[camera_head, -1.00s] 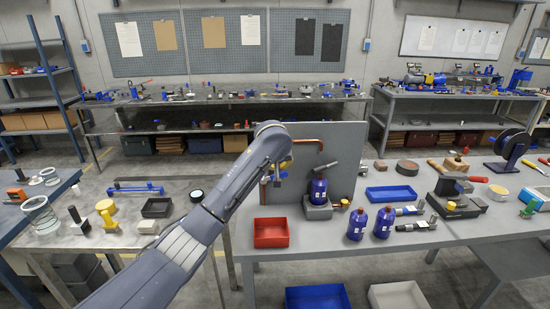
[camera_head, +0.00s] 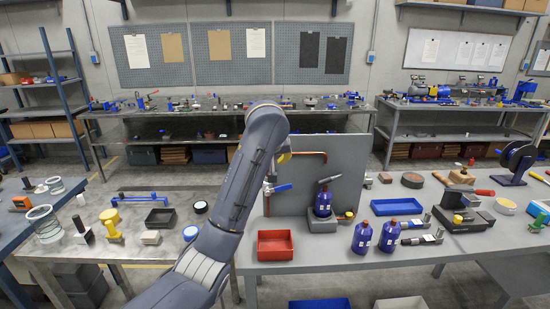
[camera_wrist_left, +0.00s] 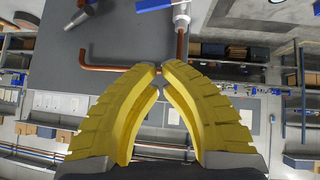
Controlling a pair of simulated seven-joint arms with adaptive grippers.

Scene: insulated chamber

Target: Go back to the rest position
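My left arm rises from the bottom of the head view, and the yellow of my left gripper (camera_head: 284,157) shows partly behind its wrist. In the left wrist view the yellow fingers (camera_wrist_left: 160,68) come together at the tips with nothing seen between them. The copper pipe (camera_head: 310,154) on the grey upright panel (camera_head: 343,165) lies beyond the fingers; it also shows in the wrist view (camera_wrist_left: 105,67). A valve with a blue lever (camera_head: 281,188) sits on the pipe's lower part, apart from the gripper. My right gripper is in neither view.
A red tray (camera_head: 275,257) and blue bottles (camera_head: 362,238) stand at the front of the grey table (camera_head: 440,255). One bottle (camera_head: 322,202) stands on a grey block before the panel. A blue tray (camera_head: 396,207) lies right of it. Open air surrounds the raised wrist.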

